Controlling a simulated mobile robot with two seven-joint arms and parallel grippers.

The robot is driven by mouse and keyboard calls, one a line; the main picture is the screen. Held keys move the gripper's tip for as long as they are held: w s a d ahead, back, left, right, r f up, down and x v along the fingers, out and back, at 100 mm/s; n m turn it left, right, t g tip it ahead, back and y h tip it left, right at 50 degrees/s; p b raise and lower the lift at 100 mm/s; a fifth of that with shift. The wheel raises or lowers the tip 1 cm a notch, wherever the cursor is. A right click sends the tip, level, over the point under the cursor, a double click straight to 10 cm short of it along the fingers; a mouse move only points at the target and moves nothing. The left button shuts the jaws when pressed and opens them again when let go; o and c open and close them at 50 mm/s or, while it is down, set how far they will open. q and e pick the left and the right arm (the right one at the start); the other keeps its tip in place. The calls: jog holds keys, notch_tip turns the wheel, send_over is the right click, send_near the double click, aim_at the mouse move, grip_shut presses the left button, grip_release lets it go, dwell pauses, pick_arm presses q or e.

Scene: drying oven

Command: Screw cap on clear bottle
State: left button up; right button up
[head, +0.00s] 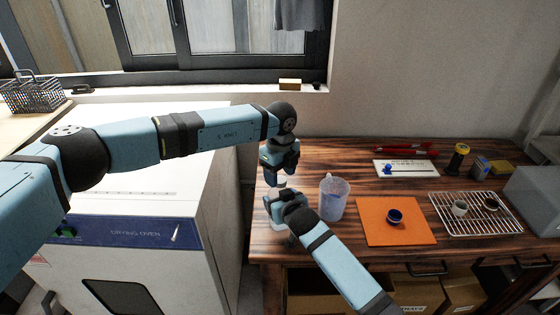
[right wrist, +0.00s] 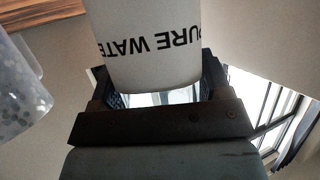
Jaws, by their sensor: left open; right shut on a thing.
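A pale bottle with the black label "PURE WATER" (right wrist: 150,45) is held in my right gripper (right wrist: 160,95), whose dark fingers close around it in the right wrist view. In the head view only a small whitish part of the bottle (head: 281,184) shows between the two grippers. My right gripper (head: 280,205) comes in from below at the table's left end. My left gripper (head: 279,172) is open and points down just above the bottle's top. A cap cannot be made out; the bottle's top is mostly hidden by the left gripper.
A translucent beaker (head: 333,200) stands close right of the grippers. Farther right are an orange mat (head: 375,232) with a dark blue round container (head: 395,216), and a wire rack (head: 470,225). The white drying oven (head: 130,235) stands left of the wooden table (head: 318,153).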

pick_arm(q)
jog(key=shift+f, duration=0.5)
jog(key=c, duration=1)
jog(key=shift+o, duration=0.2)
jog(key=m, duration=0.9)
jog(key=shift+m, duration=0.4)
jog(key=o, duration=1)
jog(key=shift+r, duration=0.1)
